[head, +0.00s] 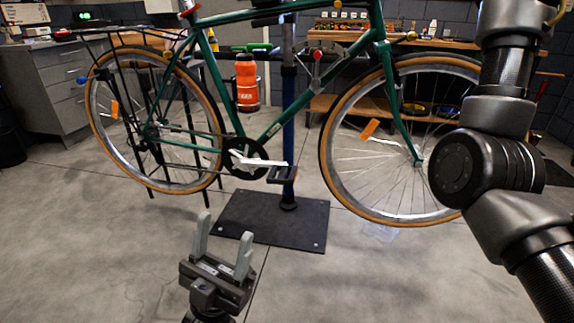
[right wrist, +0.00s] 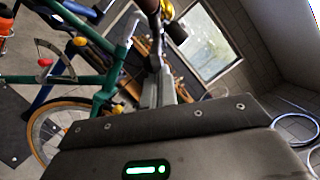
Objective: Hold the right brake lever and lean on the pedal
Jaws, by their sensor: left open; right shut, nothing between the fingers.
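The green bike (head: 290,108) hangs in a repair stand, side on in the head view. Its pedal (head: 283,174) sits low at the end of the silver crank (head: 260,162). My left gripper (head: 224,231) is open and empty, fingers upward, in front of and below the pedal, apart from it. My right gripper is outside the head view; its fingers (right wrist: 159,82) show in the right wrist view, shut with nothing between them.
The stand's dark base plate (head: 272,222) lies on the concrete floor below the bike. An orange bottle (head: 247,82) hangs behind the frame. A wooden workbench (head: 330,36) stands at the back and grey drawers (head: 62,75) at the left. The front floor is clear.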

